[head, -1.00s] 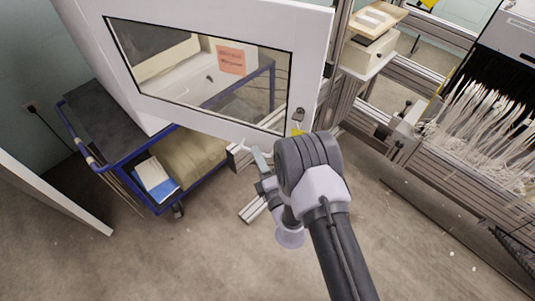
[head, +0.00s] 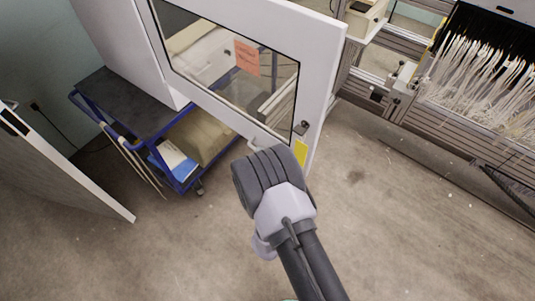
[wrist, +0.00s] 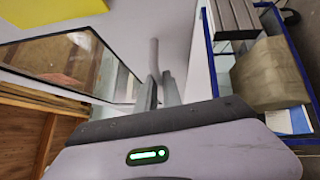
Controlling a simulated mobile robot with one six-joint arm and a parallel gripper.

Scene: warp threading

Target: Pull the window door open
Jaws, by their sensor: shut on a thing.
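The window door (head: 325,60) is a white frame around a glass pane, with an orange note seen in the pane and a yellow label near its lower right corner. It stands at an angle, swung out over the floor. Its pale handle (wrist: 154,56) shows in the wrist view as a bar rising from the door's face. My gripper (wrist: 160,80) is shut on this handle near its end. In the head view my dark wrist hides the fingers and most of the handle.
A blue-framed trolley (head: 127,148) with a beige bundle and papers stands behind the door at left. Another white panel (head: 75,175) stands at far left. A loom with white threads (head: 475,75) is at right. The floor in front is clear.

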